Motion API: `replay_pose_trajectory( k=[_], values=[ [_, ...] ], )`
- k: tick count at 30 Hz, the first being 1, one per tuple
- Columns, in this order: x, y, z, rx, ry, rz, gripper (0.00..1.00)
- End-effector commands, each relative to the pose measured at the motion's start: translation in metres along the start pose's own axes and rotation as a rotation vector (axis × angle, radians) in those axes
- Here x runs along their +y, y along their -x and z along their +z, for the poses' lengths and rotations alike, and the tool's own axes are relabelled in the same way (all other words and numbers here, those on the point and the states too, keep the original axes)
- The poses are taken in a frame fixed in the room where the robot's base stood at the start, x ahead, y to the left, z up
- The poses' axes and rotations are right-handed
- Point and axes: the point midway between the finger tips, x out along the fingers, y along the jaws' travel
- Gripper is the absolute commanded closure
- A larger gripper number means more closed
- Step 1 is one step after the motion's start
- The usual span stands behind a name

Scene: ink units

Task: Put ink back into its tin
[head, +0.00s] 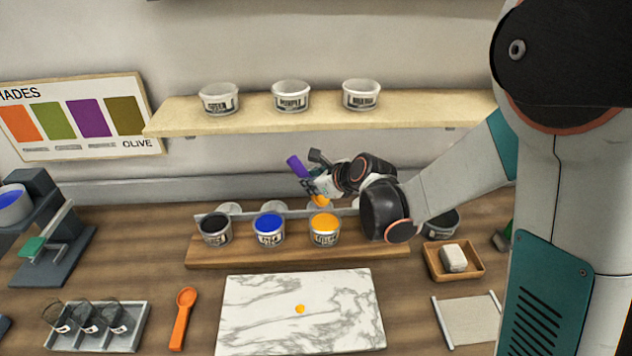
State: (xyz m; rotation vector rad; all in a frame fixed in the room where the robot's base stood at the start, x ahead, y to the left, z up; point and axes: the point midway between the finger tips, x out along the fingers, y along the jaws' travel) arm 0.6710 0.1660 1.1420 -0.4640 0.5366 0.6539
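My gripper (320,183) is above and just behind the yellow ink tin (325,238). It appears shut on a tool with a purple handle (297,167), which tilts up to the left; the fingers partly hide it. A yellow-orange dab of ink (320,200) shows below the gripper, above the tin's far rim; whether it touches the tin cannot be told. The yellow tin stands open on a wooden board (290,254), beside a blue ink tin (269,238) and a black ink tin (215,238). A small yellow ink blob (300,309) lies on the marble slab (250,320).
My arm partly hides another tin (441,224) at the right. A wooden tray (471,273) holds a pale block. Three white tubs stand on the shelf (420,112).

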Motion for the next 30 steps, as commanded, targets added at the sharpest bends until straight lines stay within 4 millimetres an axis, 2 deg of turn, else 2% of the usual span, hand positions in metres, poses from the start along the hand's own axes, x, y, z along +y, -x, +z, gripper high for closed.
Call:
replay_pose_trajectory(
  k=[12, 19, 24, 30],
  values=[
    [0.01, -0.025, -0.04, 0.0, 0.0, -0.001, 1.0],
    [0.013, -0.033, -0.066, 0.001, 0.0, -0.002, 1.0],
    [0.013, -0.035, -0.074, 0.001, 0.0, -0.001, 1.0],
    [0.013, -0.034, -0.074, 0.001, 0.0, -0.001, 1.0]
  ],
)
